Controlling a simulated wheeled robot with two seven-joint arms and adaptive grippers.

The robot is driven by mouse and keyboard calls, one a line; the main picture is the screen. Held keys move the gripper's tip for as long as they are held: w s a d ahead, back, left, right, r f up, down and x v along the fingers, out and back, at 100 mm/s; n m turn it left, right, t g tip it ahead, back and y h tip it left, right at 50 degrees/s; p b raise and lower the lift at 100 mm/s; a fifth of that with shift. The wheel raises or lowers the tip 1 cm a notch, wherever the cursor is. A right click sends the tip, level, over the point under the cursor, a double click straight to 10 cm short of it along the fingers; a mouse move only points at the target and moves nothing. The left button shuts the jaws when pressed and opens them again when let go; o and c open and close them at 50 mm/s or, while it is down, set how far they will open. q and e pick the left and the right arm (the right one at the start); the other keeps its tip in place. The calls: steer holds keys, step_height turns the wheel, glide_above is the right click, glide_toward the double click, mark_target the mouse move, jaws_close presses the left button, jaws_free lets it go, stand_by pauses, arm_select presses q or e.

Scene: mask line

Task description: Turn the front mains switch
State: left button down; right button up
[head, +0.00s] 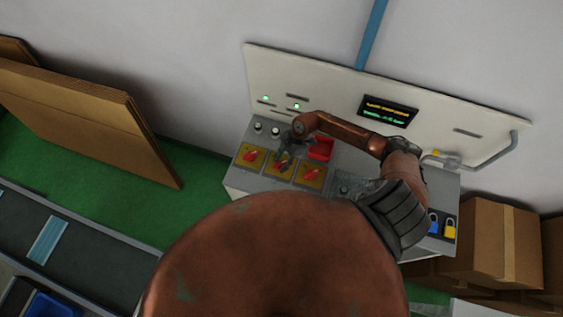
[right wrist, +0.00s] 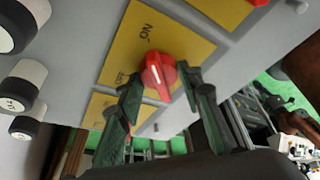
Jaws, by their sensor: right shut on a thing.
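A row of three red rotary switches on yellow plates sits on the front left of a pale control console. They are the left switch (head: 250,156), the middle switch (head: 280,162) and the right switch (head: 311,174). My right gripper (head: 284,157) is at the middle one. In the right wrist view, my right gripper (right wrist: 160,82) is shut on this red switch (right wrist: 156,68), one finger on each side. Its white line runs nearly upright in the picture, below the ON label on the yellow plate (right wrist: 185,42). The second label is partly hidden. My left gripper is out of view.
A red tray (head: 321,149) lies just behind the switches, close to my right arm. Black-and-white knobs (head: 259,128) stand at the back left. Blue (head: 433,223) and yellow padlocks (head: 449,229) are at the right end. Cardboard boxes (head: 490,243) stand to the right.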

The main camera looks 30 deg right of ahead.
steer(key=shift+w+d, duration=0.1)
steer(key=shift+c, duration=0.3)
steer(key=n+b, duration=0.1)
steer(key=n, duration=0.1)
steer(key=n+g+b, duration=0.1)
steer(key=shift+w+n, duration=0.2)
steer(key=shift+n, duration=0.2)
steer(key=n+g+h+b, duration=0.1)
steer(key=n+g+b, duration=0.1)
steer(key=n+b, duration=0.2)
steer(key=shift+w+n, duration=0.1)
steer(key=shift+n, duration=0.6)
steer(key=n+b, duration=0.1)
steer(key=n+g+h+b, duration=0.1)
steer(key=n, duration=0.1)
steer(key=n+b, duration=0.1)
steer(key=shift+a+h, duration=0.25)
steer(key=shift+h, duration=0.05)
steer(key=n+b, duration=0.1)
steer(key=n, duration=0.1)
steer(key=n+h+b, duration=0.1)
steer(key=n, duration=0.1)
steer(key=shift+g+h, duration=0.3)
steer(key=shift+g, duration=0.1)
steer(key=shift+a+r+n, duration=0.1)
steer(key=shift+n, duration=0.3)
steer(key=o, duration=1.2)
steer(key=shift+c, duration=0.2)
